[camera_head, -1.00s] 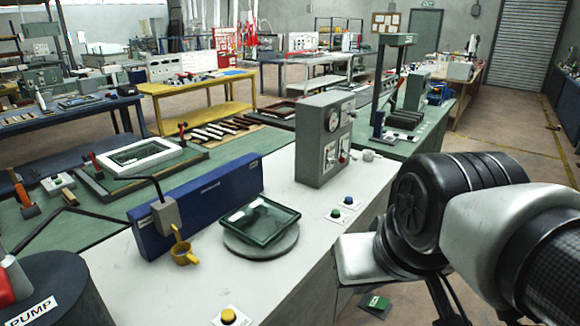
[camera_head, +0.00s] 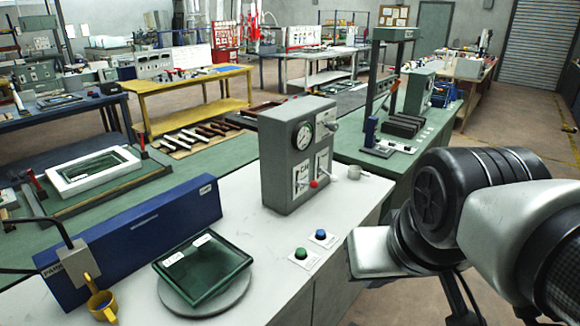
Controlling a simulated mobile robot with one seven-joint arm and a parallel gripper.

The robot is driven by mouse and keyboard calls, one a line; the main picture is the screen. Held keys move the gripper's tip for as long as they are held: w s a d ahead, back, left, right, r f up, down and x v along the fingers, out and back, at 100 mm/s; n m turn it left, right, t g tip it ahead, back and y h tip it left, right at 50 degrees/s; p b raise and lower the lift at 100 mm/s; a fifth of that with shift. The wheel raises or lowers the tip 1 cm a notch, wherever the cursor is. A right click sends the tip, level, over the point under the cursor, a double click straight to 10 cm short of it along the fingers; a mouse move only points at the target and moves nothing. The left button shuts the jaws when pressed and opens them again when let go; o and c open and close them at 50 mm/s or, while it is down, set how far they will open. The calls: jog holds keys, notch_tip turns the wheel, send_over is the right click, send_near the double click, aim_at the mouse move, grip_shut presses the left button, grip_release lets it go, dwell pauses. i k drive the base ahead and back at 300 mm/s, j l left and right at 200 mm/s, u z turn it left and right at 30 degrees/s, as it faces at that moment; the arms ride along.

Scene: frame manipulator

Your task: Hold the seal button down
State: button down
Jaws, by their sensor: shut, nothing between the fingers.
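A green button (camera_head: 300,254) and a blue button (camera_head: 320,234) sit on small white plates near the front right edge of the white bench (camera_head: 330,212). Their labels are too small to read, so I cannot tell which is the seal button. Left of them, a dark green glass-like panel (camera_head: 203,270) lies on a round grey turntable (camera_head: 235,303). My arm fills the right side, to the right of the buttons and apart from them in the picture. My gripper's fingers do not show.
A grey control box (camera_head: 285,160) with a gauge and a red knob stands behind the buttons. The bench top around the buttons is clear.

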aim_at(300, 252)
jog(key=i+l, duration=0.85)
jog(key=l, duration=0.15)
